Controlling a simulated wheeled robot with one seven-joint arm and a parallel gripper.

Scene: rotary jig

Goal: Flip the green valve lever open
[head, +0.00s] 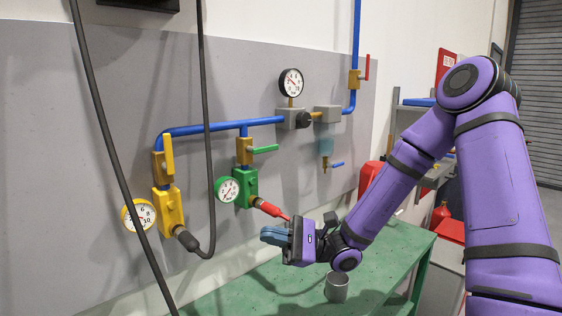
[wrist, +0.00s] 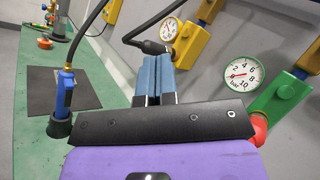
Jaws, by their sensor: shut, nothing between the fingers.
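The green valve lever (head: 265,149) sticks out sideways to the right from its brass valve (head: 244,151), across the blue pipe drop above the green regulator block (head: 244,186). The lever is not visible in the wrist view, where the green block (wrist: 277,101) shows at right. My gripper (head: 268,236) is shut and empty, pointing left. It is below and slightly right of the lever, near the red hose fitting, and apart from the lever. Its blue fingers (wrist: 154,78) lie together in the wrist view.
A yellow lever (head: 168,154) stands upright on the left valve. Gauges, a red fitting (head: 268,208) and hanging dark hoses (head: 208,130) crowd the panel.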

